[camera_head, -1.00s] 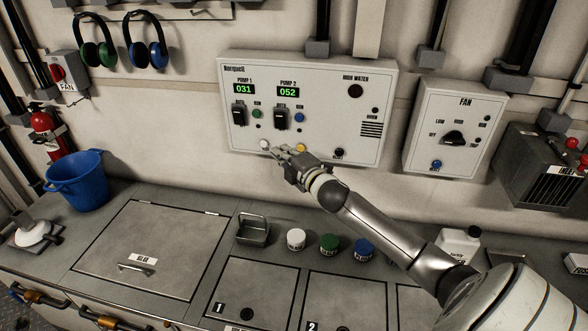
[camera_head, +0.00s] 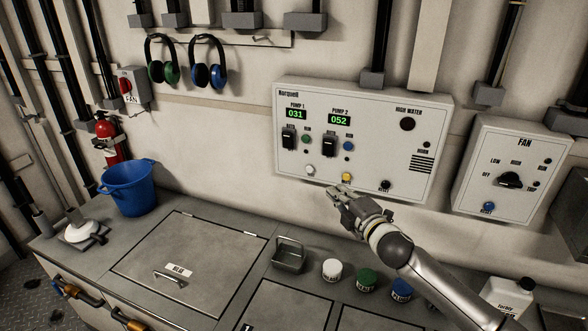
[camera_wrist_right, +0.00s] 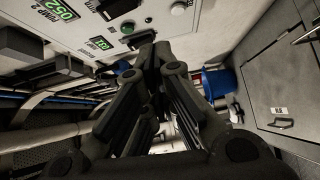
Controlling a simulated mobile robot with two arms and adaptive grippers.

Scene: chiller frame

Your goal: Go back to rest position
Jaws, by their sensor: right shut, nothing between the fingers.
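My right gripper (camera_head: 343,192) is in front of the lower edge of the pump panel (camera_head: 440,170), just below its yellow button (camera_head: 346,177). Its fingers are shut with nothing between them, and they also show in the right wrist view (camera_wrist_right: 158,60). I cannot tell from the head view whether the fingertips touch the panel. My right arm comes in from the lower right over the counter. My left gripper is not in view.
The fan panel (camera_head: 515,165) hangs to the right of the arm. A blue bucket (camera_head: 130,190) stands at left.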

